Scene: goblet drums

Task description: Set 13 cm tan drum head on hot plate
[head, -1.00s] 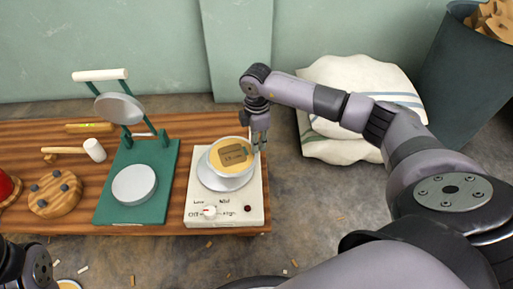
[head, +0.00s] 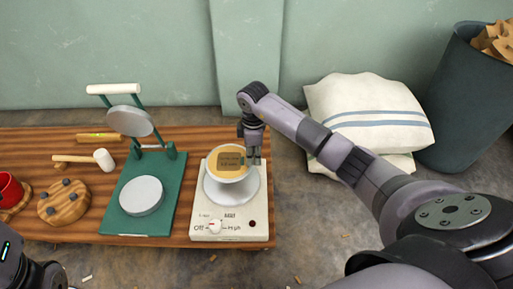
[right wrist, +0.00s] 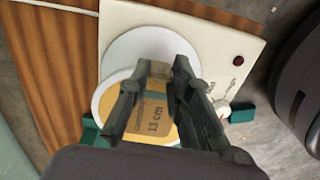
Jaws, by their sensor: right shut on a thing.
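The 13 cm tan drum head (head: 228,171) is a tan disc with a pale rim and a brown label. My right gripper (head: 251,158) is shut on its right edge. The drum head overlaps the back part of the hot plate's round top (head: 232,196), whose front part is bare. In the right wrist view the fingers (right wrist: 158,75) grip the drum head (right wrist: 118,125), and its label reads 13 cm. The hot plate's pale disc (right wrist: 150,42) shows beyond it. The drum head looks raised, but the gap is unclear. My left gripper's fingers are out of view.
On the wooden table, left of the hot plate, stands a green press (head: 112,222) with round plates. A white-headed mallet (head: 103,159), a pegged wooden disc (head: 62,203) and a red mug (head: 9,189) lie farther left. Sacks (head: 370,125) and a bin (head: 465,100) stand right.

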